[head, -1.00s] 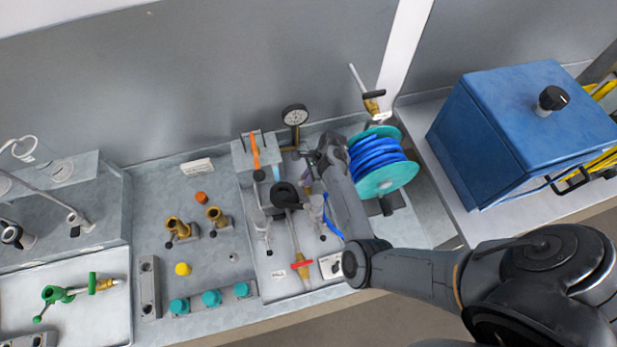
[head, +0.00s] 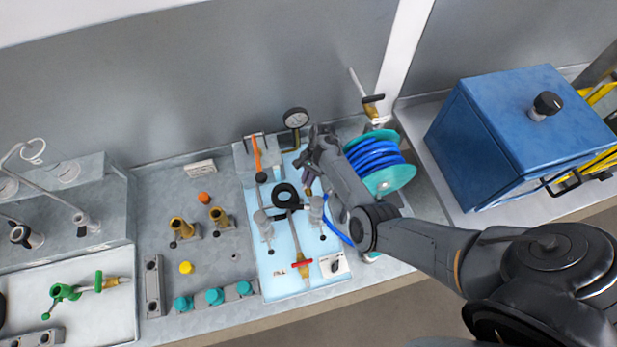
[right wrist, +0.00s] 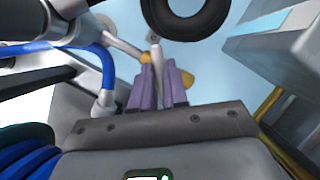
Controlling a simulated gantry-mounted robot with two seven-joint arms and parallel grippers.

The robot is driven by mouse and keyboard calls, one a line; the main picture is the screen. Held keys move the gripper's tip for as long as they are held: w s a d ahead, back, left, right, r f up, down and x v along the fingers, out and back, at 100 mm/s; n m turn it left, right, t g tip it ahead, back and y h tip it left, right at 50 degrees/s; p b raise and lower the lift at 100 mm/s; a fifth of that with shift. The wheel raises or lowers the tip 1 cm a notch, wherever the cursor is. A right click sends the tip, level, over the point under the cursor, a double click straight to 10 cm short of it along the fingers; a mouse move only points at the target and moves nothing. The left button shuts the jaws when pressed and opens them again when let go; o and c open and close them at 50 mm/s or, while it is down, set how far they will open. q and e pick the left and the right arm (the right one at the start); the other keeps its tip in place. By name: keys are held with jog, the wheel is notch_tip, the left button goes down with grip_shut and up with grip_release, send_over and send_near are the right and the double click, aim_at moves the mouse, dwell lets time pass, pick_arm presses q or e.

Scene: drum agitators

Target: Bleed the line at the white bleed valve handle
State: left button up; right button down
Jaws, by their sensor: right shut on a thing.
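My right gripper (head: 308,182) is at the upper right of the shallow tray (head: 284,287), beside the black ring (head: 285,197). In the right wrist view its purple fingers (right wrist: 161,72) are shut on a slim white handle (right wrist: 156,54), which shows between and just beyond the tips. A brass fitting (right wrist: 186,78) shows partly behind the fingers. In the head view the gripper and arm hide the handle. The tray floor looks light blue. My left gripper is not in view.
A pressure gauge (head: 296,118) stands behind the tray. A hose reel (head: 386,181) with blue hose is close to the right of my arm. A blue cabinet (head: 522,130) stands farther right. Brass fittings (head: 181,229) and teal caps (head: 214,296) are left of the tray.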

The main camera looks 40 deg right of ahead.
jog(key=n+g, duration=0.1)
jog(key=n, duration=0.1)
jog(key=n+g+h, duration=0.1)
jog(key=n, duration=0.2)
jog(key=shift+w+n, duration=0.15)
jog(key=shift+n, duration=0.15)
jog(key=shift+a+n+g+h+b, duration=0.15)
jog(key=shift+n+g+h+b, duration=0.4)
jog(key=shift+n, duration=1.75)
jog(key=shift+h, duration=0.25)
jog(key=c, duration=1.1)
grip_release()
jog(key=shift+c, duration=0.2)
